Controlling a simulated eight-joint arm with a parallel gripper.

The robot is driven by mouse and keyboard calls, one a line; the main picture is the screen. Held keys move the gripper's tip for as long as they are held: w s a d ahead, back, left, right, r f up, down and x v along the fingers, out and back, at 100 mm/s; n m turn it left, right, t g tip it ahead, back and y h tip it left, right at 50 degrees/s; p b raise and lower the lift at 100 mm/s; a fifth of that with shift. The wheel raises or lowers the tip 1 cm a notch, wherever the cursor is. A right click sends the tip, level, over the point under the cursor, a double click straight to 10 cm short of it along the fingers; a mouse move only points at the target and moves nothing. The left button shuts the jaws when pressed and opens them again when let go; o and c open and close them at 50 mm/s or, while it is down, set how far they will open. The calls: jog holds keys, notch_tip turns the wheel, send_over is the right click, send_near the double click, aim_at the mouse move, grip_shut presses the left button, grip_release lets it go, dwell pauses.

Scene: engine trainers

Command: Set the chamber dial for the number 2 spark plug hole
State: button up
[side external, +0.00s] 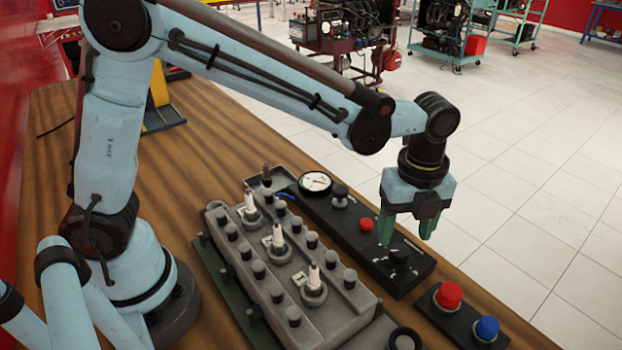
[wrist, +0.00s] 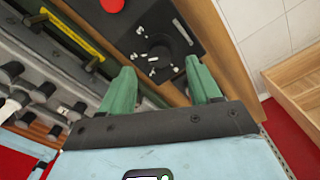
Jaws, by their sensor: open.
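The black chamber dial (side external: 398,257) sits near the right end of a long black control panel (side external: 318,222). In the wrist view the dial (wrist: 158,54) shows as a dark knob with several small pale marks around it. My gripper (side external: 406,238) is open and empty, pointing down above the dial. In the wrist view its green fingertips (wrist: 160,65) are apart, with the dial between and just beyond them. No contact is visible. The grey cylinder head (side external: 285,285) lies beside the panel with white spark plugs (side external: 278,238) standing in it. The dial's setting is too small to read.
The panel also carries a round gauge (side external: 315,182), a black knob (side external: 340,195) and a small red button (side external: 366,224). A separate box with a large red button (side external: 449,295) and a blue button (side external: 487,327) stands near the wooden table's (side external: 215,120) right edge.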

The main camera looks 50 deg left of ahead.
aim_at(398, 249)
notch_tip(398, 249, up, 8)
dwell(0.4)
jog(key=shift+f, duration=0.1)
jog(key=s+a+f+n+t, duration=0.1)
jog(key=s+a+n+t, duration=0.2)
jog(key=a+n, duration=0.6)
jog(key=s+a+f+n+t, duration=0.1)
jog(key=s+a+n+t, duration=0.3)
jog(key=a+n, duration=0.5)
jog(key=s+n, duration=0.2)
jog(key=n, duration=0.4)
jog(key=shift+s, duration=0.15)
